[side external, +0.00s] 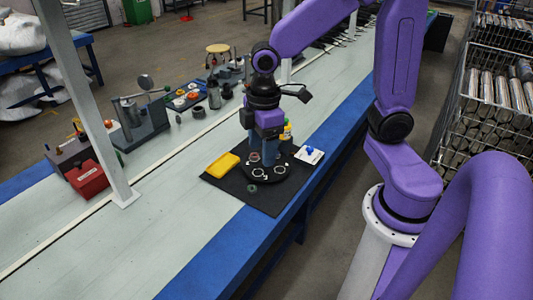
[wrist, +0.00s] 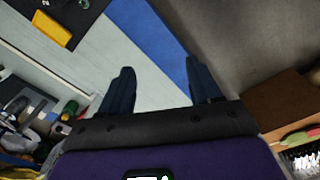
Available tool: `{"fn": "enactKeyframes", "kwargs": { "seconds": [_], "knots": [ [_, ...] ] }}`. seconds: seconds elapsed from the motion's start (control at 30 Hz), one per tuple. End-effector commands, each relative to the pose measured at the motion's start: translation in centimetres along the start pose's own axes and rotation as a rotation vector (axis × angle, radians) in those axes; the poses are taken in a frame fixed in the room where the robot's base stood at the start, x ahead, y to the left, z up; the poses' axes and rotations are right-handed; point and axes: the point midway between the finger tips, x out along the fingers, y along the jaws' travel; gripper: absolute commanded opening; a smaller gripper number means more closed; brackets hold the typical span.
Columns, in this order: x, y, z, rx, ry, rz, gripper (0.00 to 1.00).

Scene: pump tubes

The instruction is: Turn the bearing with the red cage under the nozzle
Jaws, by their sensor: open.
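A dark round turntable (side external: 266,178) sits on a black mat (side external: 231,187) in the side external view. Pale rings, seemingly bearings (side external: 258,172), lie on it. A small reddish-brown round part (side external: 254,157) shows at its back left, beside my fingers; I cannot tell whether it is the bearing with the red cage. My gripper (side external: 262,154) points down and appears over the back of the turntable, covering part of it. In the wrist view my gripper (wrist: 160,88) has its fingers wide apart with nothing between them. I cannot make out the nozzle clearly.
A yellow tray (side external: 222,165) lies left of the turntable, and a small greenish ring (side external: 252,188) in front. A white card with a blue item (side external: 309,154) is at right. A yellow-topped bottle (side external: 287,131) stands behind. The near left table is bare.

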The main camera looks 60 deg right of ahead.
Motion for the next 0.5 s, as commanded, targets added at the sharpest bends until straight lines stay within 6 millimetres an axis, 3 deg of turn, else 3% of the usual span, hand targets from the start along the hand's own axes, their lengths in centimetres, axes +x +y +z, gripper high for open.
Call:
{"fn": "enactKeyframes", "kwargs": {
  "seconds": [0.13,0.27,0.5],
  "knots": [
    [1.7,6.0,-0.9,0.025,-0.006,0.004,0.63],
    [3.4,11.3,-0.6,0.039,-0.009,0.009,0.63],
    [7.2,21.0,3.0,0.065,-0.016,0.017,0.63]
  ]
}}
